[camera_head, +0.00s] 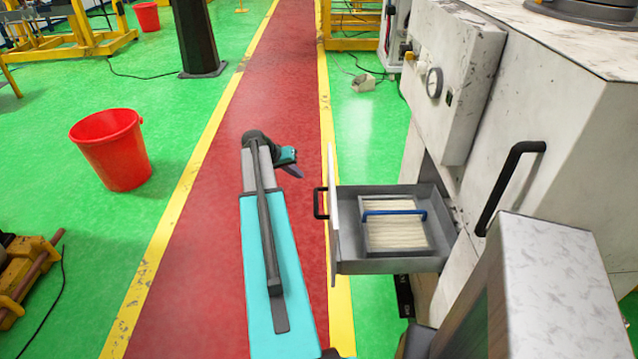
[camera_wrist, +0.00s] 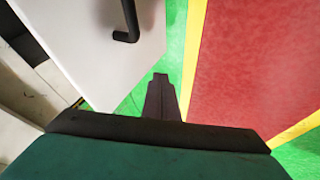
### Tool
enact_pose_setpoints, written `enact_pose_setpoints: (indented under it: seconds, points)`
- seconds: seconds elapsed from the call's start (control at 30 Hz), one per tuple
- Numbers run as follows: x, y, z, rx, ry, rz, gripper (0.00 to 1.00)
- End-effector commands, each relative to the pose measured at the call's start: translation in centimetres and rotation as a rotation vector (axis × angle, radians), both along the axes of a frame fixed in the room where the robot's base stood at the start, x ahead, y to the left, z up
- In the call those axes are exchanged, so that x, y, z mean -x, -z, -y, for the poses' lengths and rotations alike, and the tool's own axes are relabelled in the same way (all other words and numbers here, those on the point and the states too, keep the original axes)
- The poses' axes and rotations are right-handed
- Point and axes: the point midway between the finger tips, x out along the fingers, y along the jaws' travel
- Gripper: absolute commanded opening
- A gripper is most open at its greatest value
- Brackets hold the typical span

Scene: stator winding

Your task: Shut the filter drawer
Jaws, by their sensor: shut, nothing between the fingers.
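The filter drawer (camera_head: 388,262) sticks out from the pale machine at the right in the head view. It is open, and a framed filter with a blue strap (camera_head: 395,222) lies in it. Its white front panel (camera_head: 333,225) faces left and bears a black handle (camera_head: 320,203). My gripper (camera_head: 290,162) is over the red walkway, left of the drawer front and apart from it. In the wrist view the white panel (camera_wrist: 105,50) and its black handle (camera_wrist: 130,22) show at the upper left. My gripper's fingers (camera_wrist: 161,95) are shut together and empty, pointing past the panel.
The pale machine (camera_head: 560,110) stands at the right, with a long black handle (camera_head: 508,185) on its side. A red bucket (camera_head: 112,150) stands on the green floor at left. The red walkway (camera_head: 215,230) around my arm is clear.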

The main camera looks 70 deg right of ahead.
Motion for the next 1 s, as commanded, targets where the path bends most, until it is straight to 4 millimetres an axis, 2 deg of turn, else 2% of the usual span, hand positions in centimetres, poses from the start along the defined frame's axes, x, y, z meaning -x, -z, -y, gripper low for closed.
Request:
enact_pose_setpoints:
  seconds: [0.37,1.0]
  points:
    - [0.5,1.4,1.0,-0.002,0.0,-0.001,0.0]
    - [3.0,8.0,5.3,-0.002,0.0,-0.002,0.0]
